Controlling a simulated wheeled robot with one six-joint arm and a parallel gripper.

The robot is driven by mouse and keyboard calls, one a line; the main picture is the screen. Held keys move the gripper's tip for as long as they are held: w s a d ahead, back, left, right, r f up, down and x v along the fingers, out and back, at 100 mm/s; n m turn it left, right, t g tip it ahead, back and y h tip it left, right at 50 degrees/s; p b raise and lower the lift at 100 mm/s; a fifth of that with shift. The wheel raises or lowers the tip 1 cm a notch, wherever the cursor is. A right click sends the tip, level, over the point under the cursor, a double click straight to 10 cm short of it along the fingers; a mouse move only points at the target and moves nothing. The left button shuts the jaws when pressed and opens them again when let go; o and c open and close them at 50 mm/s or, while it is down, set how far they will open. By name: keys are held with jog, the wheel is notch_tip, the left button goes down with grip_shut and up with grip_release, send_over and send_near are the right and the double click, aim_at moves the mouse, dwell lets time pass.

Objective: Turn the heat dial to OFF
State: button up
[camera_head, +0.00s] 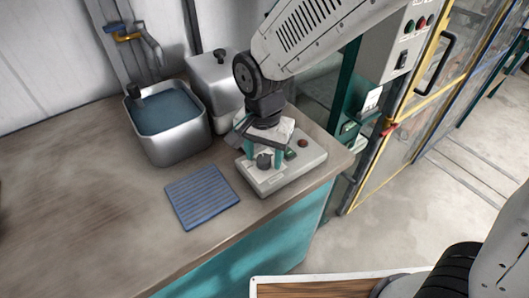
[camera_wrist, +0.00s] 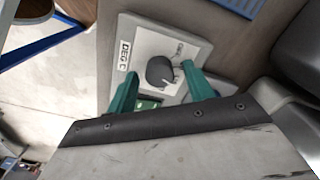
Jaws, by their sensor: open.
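The heat dial (camera_wrist: 161,71) is a dark round knob on a pale plate marked "DEG C" in the wrist view. A white mark shows on its right side, near small lettering too small to read surely. The dial (camera_head: 264,160) sits on the front left of a grey control box (camera_head: 272,183) in the head view. My gripper (camera_wrist: 160,88) has green fingers, open, one on each side of the dial. It is pointed down over the box (camera_head: 263,156). I cannot tell whether the fingers touch the dial.
A blue ribbed mat (camera_head: 202,197) lies left of the box. A metal tub of liquid (camera_head: 168,151) and a lidded metal container (camera_head: 213,88) stand behind. The bench (camera_head: 95,205) is clear at left. A yellow-framed door (camera_head: 380,165) is at right.

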jog(key=c, duration=1)
jog(key=shift+n, duration=0.3)
jog(key=n, duration=1.1)
jog(key=shift+n, duration=2.1)
